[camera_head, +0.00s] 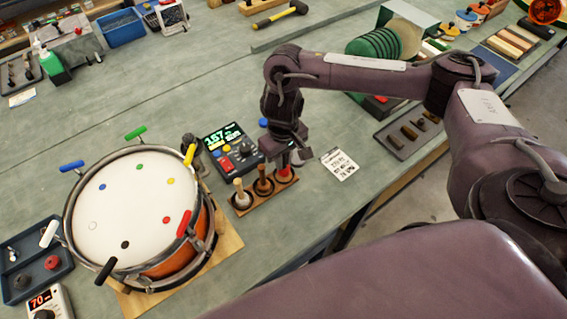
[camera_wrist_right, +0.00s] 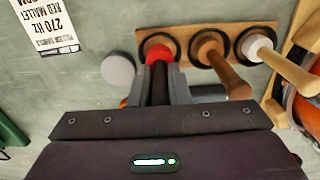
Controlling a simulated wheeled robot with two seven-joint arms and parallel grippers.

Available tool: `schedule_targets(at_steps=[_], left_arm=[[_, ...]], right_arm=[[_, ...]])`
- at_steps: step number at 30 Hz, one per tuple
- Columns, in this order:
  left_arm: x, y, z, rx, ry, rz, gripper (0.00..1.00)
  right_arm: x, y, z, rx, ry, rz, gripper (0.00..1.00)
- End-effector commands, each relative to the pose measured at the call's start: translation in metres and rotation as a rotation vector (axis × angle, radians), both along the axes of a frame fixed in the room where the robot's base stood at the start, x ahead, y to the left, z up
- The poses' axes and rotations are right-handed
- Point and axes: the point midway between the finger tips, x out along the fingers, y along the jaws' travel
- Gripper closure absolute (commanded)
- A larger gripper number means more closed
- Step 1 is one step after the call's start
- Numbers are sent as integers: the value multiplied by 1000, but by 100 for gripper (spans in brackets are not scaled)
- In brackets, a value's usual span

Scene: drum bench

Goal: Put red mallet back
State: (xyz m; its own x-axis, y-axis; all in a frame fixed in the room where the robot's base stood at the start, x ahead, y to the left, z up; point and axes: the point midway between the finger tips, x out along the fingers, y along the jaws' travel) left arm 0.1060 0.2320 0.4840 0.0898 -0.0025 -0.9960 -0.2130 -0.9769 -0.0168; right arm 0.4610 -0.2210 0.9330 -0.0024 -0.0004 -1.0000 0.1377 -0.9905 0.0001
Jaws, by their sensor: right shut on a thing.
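The red mallet (camera_head: 284,174) is at the right-hand place of the wooden mallet rack (camera_head: 265,198), head down. In the right wrist view its red head (camera_wrist_right: 158,54) shows at a dark ring; I cannot tell whether it is fully seated. My right gripper (camera_head: 287,160) is shut on the red mallet from above, its fingers (camera_wrist_right: 160,82) hiding most of the handle. The brown mallet (camera_wrist_right: 236,88) and white mallet (camera_wrist_right: 290,70) stand head down in the other places, handles up. My left gripper is not in view.
The drum (camera_head: 130,210) on its wooden board stands left of the rack. A control box with buttons (camera_head: 232,150) sits just behind the rack. A printed card (camera_head: 340,163) lies to the right. A tray of small tools (camera_head: 410,132) is farther right.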

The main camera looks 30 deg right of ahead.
Motion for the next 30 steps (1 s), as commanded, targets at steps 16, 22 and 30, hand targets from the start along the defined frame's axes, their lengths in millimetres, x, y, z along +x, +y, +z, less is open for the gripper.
schedule_targets(at_steps=[16,22,30], left_arm=[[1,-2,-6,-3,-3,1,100],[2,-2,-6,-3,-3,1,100],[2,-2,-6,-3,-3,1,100]], right_arm=[[0,0,-19,0,0,0,83],[0,0,-18,0,0,0,62],[0,0,-16,0,-1,0,62]])
